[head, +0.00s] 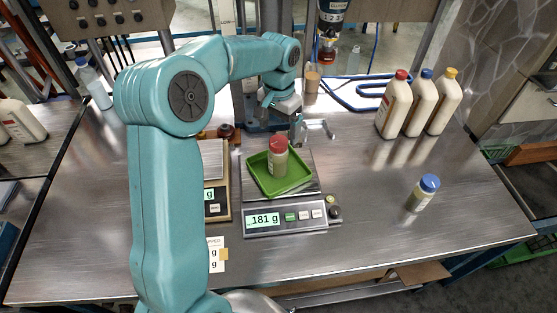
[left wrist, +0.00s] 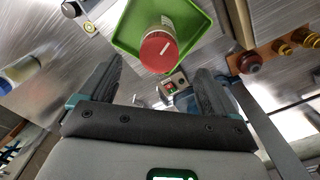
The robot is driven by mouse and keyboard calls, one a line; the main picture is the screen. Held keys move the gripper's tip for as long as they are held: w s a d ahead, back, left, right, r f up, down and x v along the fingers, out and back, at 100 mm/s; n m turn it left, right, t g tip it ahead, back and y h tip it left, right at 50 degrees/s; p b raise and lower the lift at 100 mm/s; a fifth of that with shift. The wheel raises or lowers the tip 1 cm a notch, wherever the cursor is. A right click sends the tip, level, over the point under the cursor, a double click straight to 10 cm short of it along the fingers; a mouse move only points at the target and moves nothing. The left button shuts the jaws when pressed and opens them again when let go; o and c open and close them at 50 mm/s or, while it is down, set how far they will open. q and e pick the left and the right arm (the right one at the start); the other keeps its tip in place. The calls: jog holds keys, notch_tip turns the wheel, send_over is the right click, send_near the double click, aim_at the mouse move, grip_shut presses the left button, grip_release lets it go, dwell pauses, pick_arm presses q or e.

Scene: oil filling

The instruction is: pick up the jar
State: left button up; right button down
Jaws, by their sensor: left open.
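A jar with a red lid (head: 278,158) stands upright in a green tray (head: 262,186) on the scale, whose display reads 181 g. A second jar with a blue lid (head: 423,194) stands on the bare table to the right. My left gripper (head: 283,112) is open and empty, behind and above the tray. In the left wrist view the red-lidded jar (left wrist: 158,48) shows beyond the open fingers, roughly centred between them and apart from them. The blue-lidded jar (left wrist: 22,70) is at the left there. My right gripper is out of view.
The scale (head: 285,219) stands next to another scale (head: 216,206), partly hidden by my left arm. Several capped bottles (head: 409,104) stand at the back right. A dark nozzle unit (head: 329,40) hangs at the back. The front right of the table (head: 360,220) is clear.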

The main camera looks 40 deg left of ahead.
aim_at(279, 141)
pick_arm(q)
jog(key=shift+w+f, duration=0.1)
jog(key=shift+f, duration=0.6)
jog(key=shift+s+d+f, duration=0.15)
jog(key=shift+s+f, duration=0.1)
jog(key=shift+f, duration=0.2)
notch_tip(279, 141, down, 5)
jog(key=shift+r+p, duration=0.1)
jog(key=shift+p, duration=0.55)
jog(key=shift+s+r, duration=0.15)
jog(key=shift+s, duration=0.05)
jog(key=shift+c, duration=0.7)
jog(key=shift+w, duration=0.15)
jog(key=c, duration=1)
grip_shut()
jog(key=shift+r, duration=0.2)
notch_tip(279, 141, up, 20)
jog(key=shift+f, duration=0.25)
